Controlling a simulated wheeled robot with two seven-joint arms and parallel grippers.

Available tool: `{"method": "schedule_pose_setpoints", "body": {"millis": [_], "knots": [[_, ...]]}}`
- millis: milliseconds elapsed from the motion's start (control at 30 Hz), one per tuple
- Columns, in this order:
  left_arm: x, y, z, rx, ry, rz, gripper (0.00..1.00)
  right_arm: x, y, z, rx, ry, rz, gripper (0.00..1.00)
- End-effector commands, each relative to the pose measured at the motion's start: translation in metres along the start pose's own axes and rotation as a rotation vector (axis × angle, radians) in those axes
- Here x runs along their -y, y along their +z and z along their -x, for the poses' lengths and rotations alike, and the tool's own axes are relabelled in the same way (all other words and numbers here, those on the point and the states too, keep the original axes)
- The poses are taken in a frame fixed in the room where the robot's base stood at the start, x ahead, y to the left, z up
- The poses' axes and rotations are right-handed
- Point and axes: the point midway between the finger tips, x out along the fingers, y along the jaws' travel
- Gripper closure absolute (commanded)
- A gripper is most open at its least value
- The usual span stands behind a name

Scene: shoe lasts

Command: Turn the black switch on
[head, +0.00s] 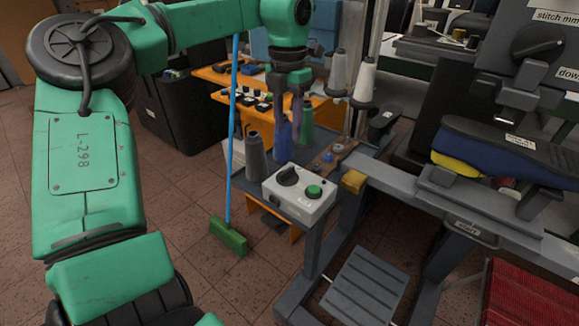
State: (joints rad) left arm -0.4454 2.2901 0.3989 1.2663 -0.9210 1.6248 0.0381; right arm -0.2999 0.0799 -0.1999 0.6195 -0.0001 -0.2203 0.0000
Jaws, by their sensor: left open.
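A black rotary switch (288,176) sits on top of a pale grey control box (298,204), left of a round green button (314,191). Its exact setting is too small to tell. My left gripper (287,112) hangs from the green arm with its fingers pointing down. It is open and shows above and behind the box in the picture, apart from the switch. A blue spool (283,141) shows just below its fingers; I cannot tell whether they touch. My right gripper is not in view.
Grey (256,158) and green (306,123) spools stand behind the box. A machine with a large black knob (540,41) and a dark blue shoe (508,146) is at right. A blue-handled green broom (229,237) stands left. A grey pedal (366,284) is below.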

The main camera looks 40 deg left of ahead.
Motion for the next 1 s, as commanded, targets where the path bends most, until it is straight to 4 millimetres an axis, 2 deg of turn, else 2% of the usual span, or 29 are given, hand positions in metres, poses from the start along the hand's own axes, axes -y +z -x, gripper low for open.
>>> {"method": "schedule_pose_setpoints", "body": {"millis": [200,400,533,767,800,867,900,1000], "knots": [[0.000,-0.001,-0.059,-0.003,-0.005,-0.001,0.56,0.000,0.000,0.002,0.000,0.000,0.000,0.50],[0.000,0.000,-0.104,-0.001,-0.004,0.001,0.56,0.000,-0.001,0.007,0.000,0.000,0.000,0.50],[0.000,0.000,-0.118,0.002,-0.004,0.002,0.56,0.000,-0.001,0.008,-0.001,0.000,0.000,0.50],[0.000,0.001,-0.121,0.004,-0.004,0.002,0.56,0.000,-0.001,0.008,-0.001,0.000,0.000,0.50],[0.000,0.001,-0.120,0.004,-0.004,0.002,0.60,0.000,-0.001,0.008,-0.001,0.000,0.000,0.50],[0.000,0.001,-0.120,0.004,-0.004,0.002,0.83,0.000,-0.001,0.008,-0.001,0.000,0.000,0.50],[0.000,0.001,-0.120,0.004,-0.004,0.002,0.98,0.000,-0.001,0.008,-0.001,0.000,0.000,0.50],[0.000,0.001,-0.120,0.004,-0.004,0.002,1.00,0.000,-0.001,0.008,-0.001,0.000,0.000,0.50]]}}
